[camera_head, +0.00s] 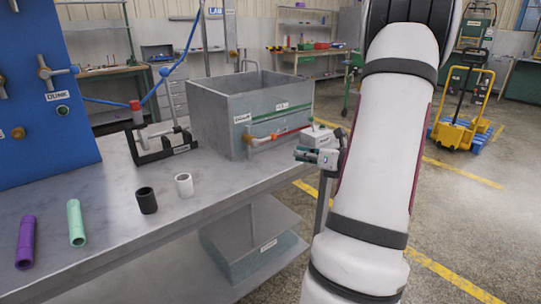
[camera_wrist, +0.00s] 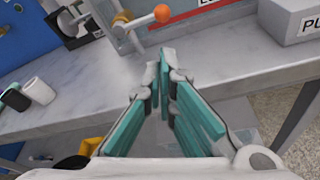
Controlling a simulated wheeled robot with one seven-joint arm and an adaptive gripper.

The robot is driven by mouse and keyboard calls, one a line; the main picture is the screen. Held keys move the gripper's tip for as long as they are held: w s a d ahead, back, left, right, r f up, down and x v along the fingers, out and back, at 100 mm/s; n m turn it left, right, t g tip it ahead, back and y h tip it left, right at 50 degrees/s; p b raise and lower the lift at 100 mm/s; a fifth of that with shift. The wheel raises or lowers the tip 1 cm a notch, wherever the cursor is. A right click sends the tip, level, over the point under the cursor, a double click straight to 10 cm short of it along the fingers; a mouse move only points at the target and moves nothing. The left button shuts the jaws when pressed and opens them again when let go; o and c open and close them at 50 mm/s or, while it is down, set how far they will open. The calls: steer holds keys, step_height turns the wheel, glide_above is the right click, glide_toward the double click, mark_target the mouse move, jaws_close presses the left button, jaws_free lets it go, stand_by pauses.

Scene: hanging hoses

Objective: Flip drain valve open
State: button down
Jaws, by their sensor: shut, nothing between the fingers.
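The drain valve sits low on the front of the grey metal tank (camera_head: 215,105). Its brass body (camera_head: 248,139) carries a short lever ending in an orange ball (camera_head: 273,136), pointing right along the tank face. In the wrist view the orange ball (camera_wrist: 162,13) is at the top middle, with the brass body (camera_wrist: 122,18) to its left. My gripper (camera_head: 300,154) is in front of the bench edge, to the right of the valve. In the wrist view its teal fingers (camera_wrist: 161,68) are closed together and empty, apart from the ball.
A grey box (camera_wrist: 297,20) stands right of the valve on the metal bench (camera_head: 110,210). A black stand (camera_head: 160,152), black and white sleeves (camera_head: 147,200), and purple and green tubes (camera_head: 76,223) are left of it. A blue panel (camera_head: 40,95) rises far left.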

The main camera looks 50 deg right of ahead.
steer(key=b, duration=0.2)
glide_toward(265, 140)
steer(key=w+d+f, duration=0.1)
steer(key=w, duration=0.1)
steer(key=w+d+f, duration=0.1)
steer(key=f, duration=0.1)
steer(key=w+d+f, duration=0.1)
steer(key=w+f, duration=0.1)
steer(key=shift+w+f, duration=0.15)
steer(key=shift+w, duration=0.2)
steer(key=shift+d+r+b, duration=0.15)
steer(key=shift+r+b, duration=0.25)
steer(key=shift+r, duration=0.05)
stand_by(0.5)
